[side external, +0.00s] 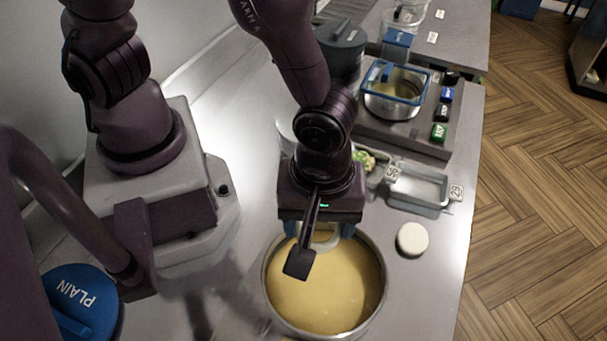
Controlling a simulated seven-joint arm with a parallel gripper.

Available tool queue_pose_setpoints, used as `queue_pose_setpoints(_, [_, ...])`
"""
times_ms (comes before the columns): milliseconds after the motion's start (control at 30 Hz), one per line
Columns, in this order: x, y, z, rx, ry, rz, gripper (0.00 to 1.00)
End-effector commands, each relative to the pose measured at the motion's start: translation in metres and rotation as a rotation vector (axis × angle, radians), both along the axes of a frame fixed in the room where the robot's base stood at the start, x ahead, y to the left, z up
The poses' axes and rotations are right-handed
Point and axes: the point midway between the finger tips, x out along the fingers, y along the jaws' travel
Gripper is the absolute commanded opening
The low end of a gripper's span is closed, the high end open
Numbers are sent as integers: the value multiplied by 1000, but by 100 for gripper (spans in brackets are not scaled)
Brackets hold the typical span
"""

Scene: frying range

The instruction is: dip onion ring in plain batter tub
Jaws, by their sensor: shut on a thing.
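The plain batter tub (375,302) is a wide round metal tub of smooth yellow batter at the lower middle of the side external view. My gripper (319,232) points down over the tub's far part. Its blue fingertips are shut on a pale onion ring (326,238), partly hidden by the gripper and a dark paddle-shaped part in front. The ring is over the batter, low near its surface; I cannot tell whether it touches it. A blue lid marked PLAIN (82,296) is at the lower left.
A white round disc (412,239) lies right of the tub. Behind it are a shallow metal tray (418,188) with number tags and a container of green-topped food (365,160). A blue-rimmed pot (394,90) stands on a unit farther back. The counter's right front is clear.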

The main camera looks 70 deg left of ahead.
Motion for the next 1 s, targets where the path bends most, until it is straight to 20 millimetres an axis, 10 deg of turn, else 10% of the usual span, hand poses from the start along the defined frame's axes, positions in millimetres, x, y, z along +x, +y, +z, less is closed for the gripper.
queue_pose_setpoints(300, [0,-36,7,0,-8,-397,50])
queue_pose_setpoints(1000, [-1,-35,-60,6,-3,-421,50])
